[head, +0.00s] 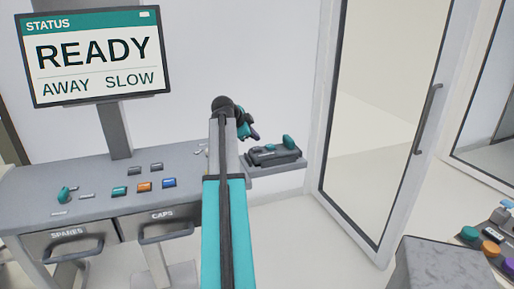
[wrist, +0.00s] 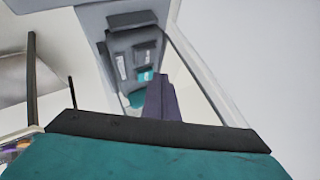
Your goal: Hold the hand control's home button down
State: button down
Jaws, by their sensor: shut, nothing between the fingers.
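The hand control (head: 272,155) is a dark grey device with teal parts, lying on a ledge to the right of the desk. In the wrist view the hand control (wrist: 122,42) shows as a grey panel with grey keys, a teal key with a small white mark (wrist: 146,76) and a rounded teal part (wrist: 137,99). I cannot read which key is the home button. My gripper (head: 254,134) has dark purple fingers, shut and empty. In the head view it is near the hand control. In the wrist view the fingers (wrist: 161,97) overlap the panel's near end; contact cannot be told.
A status screen (head: 95,55) reads READY, AWAY, SLOW. The desk (head: 90,185) carries several coloured buttons above drawers marked SPARES and CAPS. A glass door (head: 380,120) stands right of the ledge. A grey block (head: 445,265) and coloured buttons (head: 490,248) are at the lower right.

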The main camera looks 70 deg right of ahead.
aim_at(255, 149)
jog(key=shift+r+p, duration=0.5)
jog(key=shift+r, duration=1.2)
